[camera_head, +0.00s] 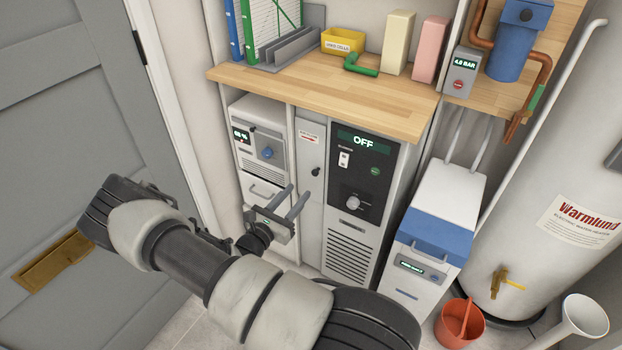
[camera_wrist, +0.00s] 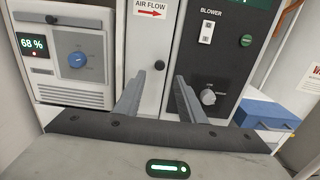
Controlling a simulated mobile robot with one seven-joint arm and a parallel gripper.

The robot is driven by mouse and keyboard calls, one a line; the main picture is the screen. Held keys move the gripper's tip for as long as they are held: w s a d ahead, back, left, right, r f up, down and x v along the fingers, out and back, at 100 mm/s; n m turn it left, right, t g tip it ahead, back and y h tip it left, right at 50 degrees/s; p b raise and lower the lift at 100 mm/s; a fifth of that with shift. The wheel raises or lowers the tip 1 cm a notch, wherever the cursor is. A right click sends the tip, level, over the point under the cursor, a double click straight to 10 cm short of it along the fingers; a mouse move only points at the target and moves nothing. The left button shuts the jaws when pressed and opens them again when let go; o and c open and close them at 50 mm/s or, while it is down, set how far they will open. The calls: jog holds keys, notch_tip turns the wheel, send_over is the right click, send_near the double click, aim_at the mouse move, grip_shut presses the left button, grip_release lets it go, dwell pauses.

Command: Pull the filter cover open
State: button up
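A narrow pale panel (camera_head: 308,150) with an "AIR FLOW" label stands between the white dial unit and the dark blower panel. I take it for the filter cover, and it looks closed. It has a small dark knob (camera_head: 315,171). In the wrist view the panel (camera_wrist: 153,40) is straight ahead, and the knob (camera_wrist: 159,65) shows between my fingertips. My gripper (camera_head: 299,190) is open and empty, with its fingers spread in front of the panel; the wrist view shows both fingers (camera_wrist: 159,76). I cannot tell whether they touch it.
The blower panel (camera_head: 361,177) reads "OFF". The white unit (camera_head: 260,150) with a blue dial reads about 68 %. A wooden counter (camera_head: 330,100) overhangs them. A blue-lidded white unit (camera_head: 436,225), an orange bucket (camera_head: 459,324) and a water heater (camera_head: 550,180) stand to the right.

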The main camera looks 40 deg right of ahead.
aim_at(314, 174)
jog(key=b+x, duration=0.1)
jog(key=x, duration=0.8)
jog(key=shift+w+d+b, duration=0.1)
jog(key=shift+d+b, duration=0.2)
jog(key=shift+c, duration=0.4)
grip_shut()
